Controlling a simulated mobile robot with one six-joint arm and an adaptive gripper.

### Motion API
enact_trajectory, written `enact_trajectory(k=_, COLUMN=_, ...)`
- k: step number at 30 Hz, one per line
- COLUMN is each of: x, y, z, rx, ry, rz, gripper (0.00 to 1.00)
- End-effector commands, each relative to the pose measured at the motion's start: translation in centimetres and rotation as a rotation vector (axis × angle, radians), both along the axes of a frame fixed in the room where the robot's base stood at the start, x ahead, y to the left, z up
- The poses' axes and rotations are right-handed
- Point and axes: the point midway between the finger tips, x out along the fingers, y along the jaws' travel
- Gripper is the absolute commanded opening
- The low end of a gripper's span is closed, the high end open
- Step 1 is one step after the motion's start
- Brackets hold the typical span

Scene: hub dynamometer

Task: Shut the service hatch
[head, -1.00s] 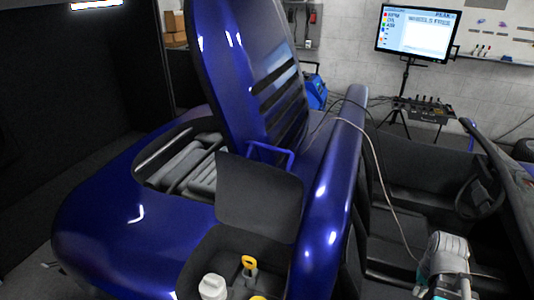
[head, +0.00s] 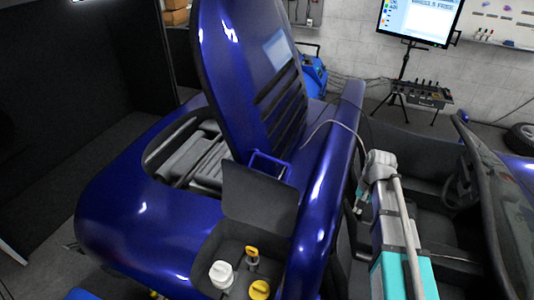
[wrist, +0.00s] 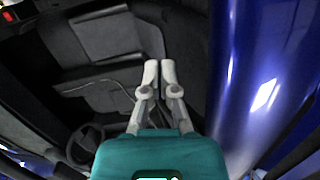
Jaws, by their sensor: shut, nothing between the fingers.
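The service hatch appears to be the dark grey flap (head: 259,196), standing open and upright behind a small compartment (head: 206,262) in the blue car body. A white cap (head: 221,273), a yellow-handled dipstick (head: 252,255) and a yellow cap (head: 259,290) sit in the compartment. My gripper (wrist: 159,72) is shut and empty in the wrist view, over the dark cabin beside a blue body panel. In the head view my arm's end is right of the flap, apart from it. The flap is not recognisable in the wrist view.
A tall blue engine cover (head: 255,75) stands raised behind the flap. A rounded blue body rail (head: 335,190) lies between the compartment and my arm. A thin cable (head: 320,125) runs over the rail. The steering wheel (head: 460,185) and cabin are at right.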

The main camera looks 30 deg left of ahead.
Motion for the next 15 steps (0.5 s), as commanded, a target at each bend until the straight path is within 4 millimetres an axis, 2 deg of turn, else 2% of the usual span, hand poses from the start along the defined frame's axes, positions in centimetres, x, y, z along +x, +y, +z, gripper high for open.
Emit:
enact_trajectory(k=1, x=0.8, y=1.8, z=2.1, rx=0.003, ry=0.010, rz=0.004, gripper=0.00)
enact_trajectory(k=8, x=2.1, y=8.8, z=6.8, rx=0.011, ry=0.061, rz=0.004, gripper=0.00)
enact_trajectory(k=15, x=2.5, y=17.2, z=11.6, rx=0.011, ry=0.120, rz=0.005, gripper=0.00)
